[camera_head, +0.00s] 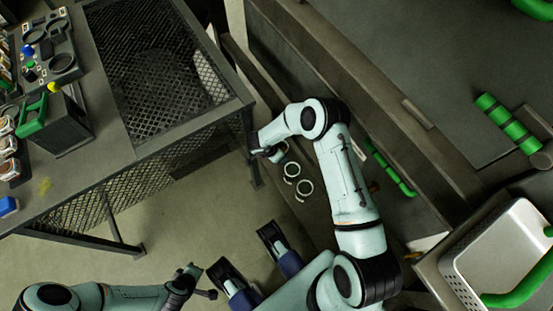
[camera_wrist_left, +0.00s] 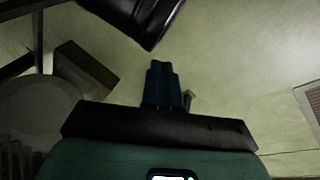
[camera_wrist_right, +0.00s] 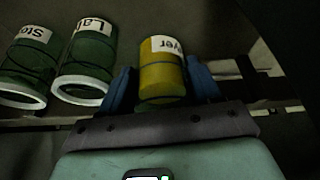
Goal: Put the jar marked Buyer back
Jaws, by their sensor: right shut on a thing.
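The jar marked Buyer (camera_wrist_right: 160,76) is yellow with a white label, of which only "yer" shows in the right wrist view. My right gripper (camera_wrist_right: 163,84) has its blue fingers on both sides of this jar and is shut on it. In the head view my right gripper (camera_head: 267,152) is over a narrow ledge, at the end of a row of jars. I cannot tell whether the held jar touches the ledge. My left gripper (camera_wrist_left: 162,84) is shut and empty, with its fingers together. It is low at the bottom of the head view (camera_head: 204,284).
Two green jars with white rims, one labelled "La" (camera_wrist_right: 88,62) and one "Sto" (camera_wrist_right: 28,66), stand left of the held jar in the right wrist view. A mesh-topped bench (camera_head: 90,75) is at left. A perforated metal tray (camera_head: 462,262) is at lower right.

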